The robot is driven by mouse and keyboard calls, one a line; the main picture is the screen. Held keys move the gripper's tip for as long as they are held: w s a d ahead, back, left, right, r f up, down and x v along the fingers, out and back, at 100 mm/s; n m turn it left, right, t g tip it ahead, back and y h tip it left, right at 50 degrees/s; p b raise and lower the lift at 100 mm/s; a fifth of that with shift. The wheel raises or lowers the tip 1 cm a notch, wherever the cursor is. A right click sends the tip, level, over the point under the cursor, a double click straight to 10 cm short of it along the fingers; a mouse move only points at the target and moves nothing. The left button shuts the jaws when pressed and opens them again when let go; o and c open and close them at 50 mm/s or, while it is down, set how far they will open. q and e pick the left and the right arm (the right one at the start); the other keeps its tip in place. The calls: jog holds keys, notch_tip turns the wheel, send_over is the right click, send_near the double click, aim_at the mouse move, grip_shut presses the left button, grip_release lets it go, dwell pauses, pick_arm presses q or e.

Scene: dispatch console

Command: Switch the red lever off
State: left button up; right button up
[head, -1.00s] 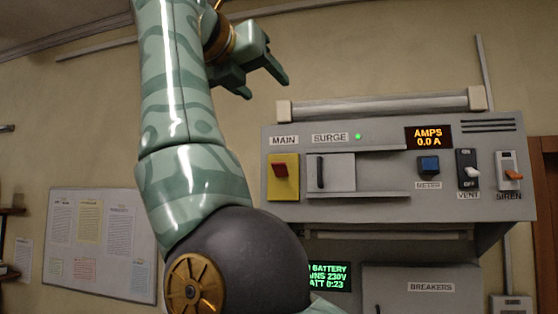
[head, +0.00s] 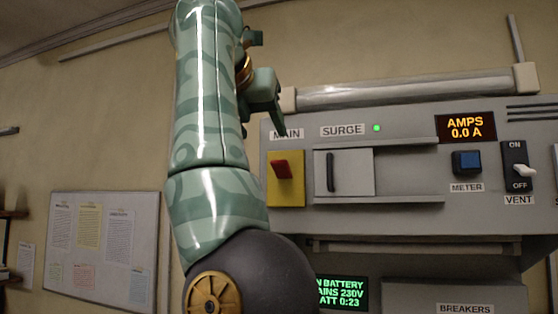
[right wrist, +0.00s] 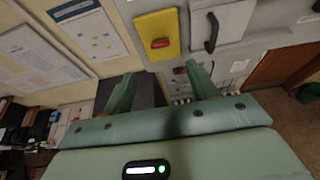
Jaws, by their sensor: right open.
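The red lever (head: 283,169) sits on a yellow plate (head: 287,195) under the MAIN label, at the left end of the grey console. In the right wrist view the red lever (right wrist: 160,43) shows on its yellow plate, beyond the fingertips. My right gripper (head: 266,108) is above and slightly left of the lever in the head view, apart from it and partly covering the MAIN label. In the right wrist view its two fingers (right wrist: 160,80) are spread with nothing between them. My left gripper is not in view.
Right of the lever is the SURGE cover (head: 345,173) with a dark handle, beside a green light. Further right are a blue METER button (head: 466,162) and the VENT switch (head: 518,168). A grey tube (head: 400,90) runs along the console top. A notice board (head: 102,245) hangs left.

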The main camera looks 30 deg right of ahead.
aim_at(278, 161)
jog(key=p+x, duration=0.1)
jog(key=x, duration=1)
jog(key=shift+w+d+p, duration=0.1)
jog(key=shift+d+p, duration=0.25)
jog(key=shift+p, duration=0.05)
jog(key=shift+w+d+f, duration=0.15)
jog(key=shift+w+d, duration=0.05)
jog(key=shift+d, duration=0.05)
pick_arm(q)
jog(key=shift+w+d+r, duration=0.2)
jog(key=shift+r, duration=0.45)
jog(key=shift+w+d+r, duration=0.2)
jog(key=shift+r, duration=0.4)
pick_arm(e)
jog(key=shift+w+d+f, duration=0.15)
jog(key=shift+w+f, duration=0.05)
jog(key=shift+w+d, duration=0.1)
jog(key=shift+f, duration=0.1)
jog(key=c, duration=1)
